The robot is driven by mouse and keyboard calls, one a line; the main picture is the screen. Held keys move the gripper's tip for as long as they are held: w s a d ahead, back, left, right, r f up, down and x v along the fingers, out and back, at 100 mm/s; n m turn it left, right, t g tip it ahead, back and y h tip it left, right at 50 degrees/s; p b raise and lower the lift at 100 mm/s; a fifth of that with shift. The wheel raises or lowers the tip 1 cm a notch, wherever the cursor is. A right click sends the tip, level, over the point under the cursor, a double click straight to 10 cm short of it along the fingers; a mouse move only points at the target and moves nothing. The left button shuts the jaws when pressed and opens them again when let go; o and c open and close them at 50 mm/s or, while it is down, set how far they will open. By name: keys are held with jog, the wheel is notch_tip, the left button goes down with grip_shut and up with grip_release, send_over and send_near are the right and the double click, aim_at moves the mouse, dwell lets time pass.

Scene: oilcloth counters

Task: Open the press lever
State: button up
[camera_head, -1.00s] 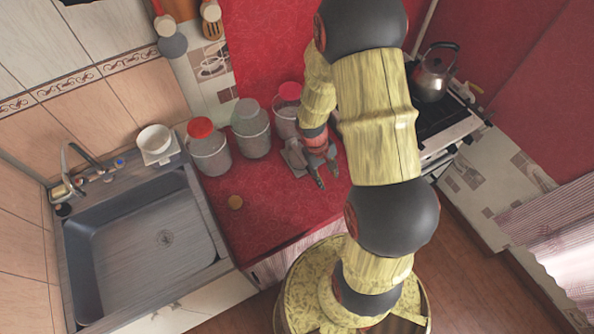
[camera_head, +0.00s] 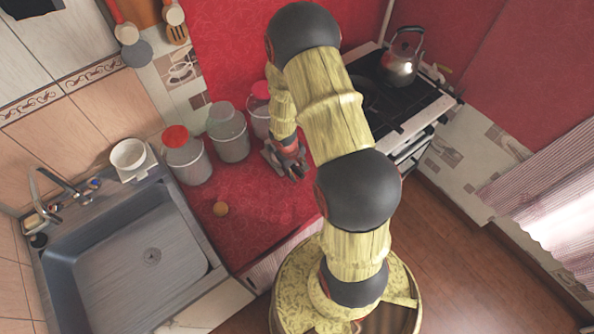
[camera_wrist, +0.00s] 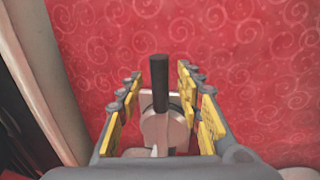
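The press is a small grey piece (camera_head: 269,157) on the red counter, partly hidden by my gripper in the head view. In the wrist view its pale rounded body (camera_wrist: 158,131) shows low between my fingers, with a dark upright bar, the lever (camera_wrist: 160,72), rising from it. My gripper (camera_wrist: 161,84) is open, with a yellow-padded finger on each side of the lever and a gap to both. In the head view my gripper (camera_head: 295,171) is low over the counter beside the press. I cannot tell whether any finger touches it.
Jars with a red lid (camera_head: 184,160), a grey lid (camera_head: 229,134) and a pink lid (camera_head: 260,115) stand behind and left of the press. The stove with a kettle (camera_head: 399,66) is right; the sink (camera_head: 135,270) is left.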

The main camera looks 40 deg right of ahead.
jog(key=shift+c, duration=1.2)
grip_shut()
